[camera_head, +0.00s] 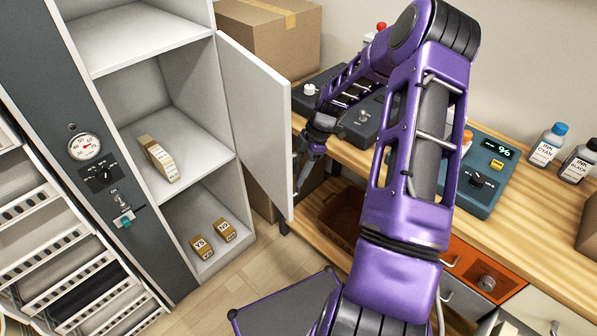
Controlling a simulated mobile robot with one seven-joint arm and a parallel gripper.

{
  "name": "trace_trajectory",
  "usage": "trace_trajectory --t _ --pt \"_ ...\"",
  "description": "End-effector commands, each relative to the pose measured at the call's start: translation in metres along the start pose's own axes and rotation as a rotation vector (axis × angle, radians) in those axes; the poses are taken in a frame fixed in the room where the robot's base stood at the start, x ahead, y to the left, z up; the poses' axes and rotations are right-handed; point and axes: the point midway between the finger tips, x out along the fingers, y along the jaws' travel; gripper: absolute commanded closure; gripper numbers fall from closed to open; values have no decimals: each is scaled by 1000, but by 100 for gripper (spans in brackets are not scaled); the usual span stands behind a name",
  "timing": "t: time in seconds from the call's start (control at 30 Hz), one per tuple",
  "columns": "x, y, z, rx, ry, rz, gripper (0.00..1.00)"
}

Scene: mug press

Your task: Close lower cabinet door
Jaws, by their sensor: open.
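The white lower cabinet door (255,115) stands open, swung out from the right side of the grey and white cabinet (103,130). Its free edge points toward the wooden bench. My gripper (301,174) is just right of that free edge, pointing down, with its purple arm reaching in from the lower right. It is small and partly in shadow, and I cannot tell whether it touches the door. It appears to hold nothing. The open lower compartments hold a tall box (158,160) and two small boxes (200,246) marked with letters.
The wooden bench (513,240) runs along the right, with control boxes and ink bottles (548,143) on it. A cardboard box (268,40) is behind the door. A brown bin (343,219) sits under the bench. The floor (262,258) before the cabinet is clear.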

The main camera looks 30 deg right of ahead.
Motion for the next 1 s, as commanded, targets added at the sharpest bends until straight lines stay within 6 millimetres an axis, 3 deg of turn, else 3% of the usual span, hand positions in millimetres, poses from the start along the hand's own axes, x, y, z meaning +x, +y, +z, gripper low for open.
trace_trajectory --t 0.03,0.3,1.0 --pt "0 0 0 0 0 0 54" --pt "0 0 0 0 0 0 100" --pt "-1 0 0 0 0 0 100"
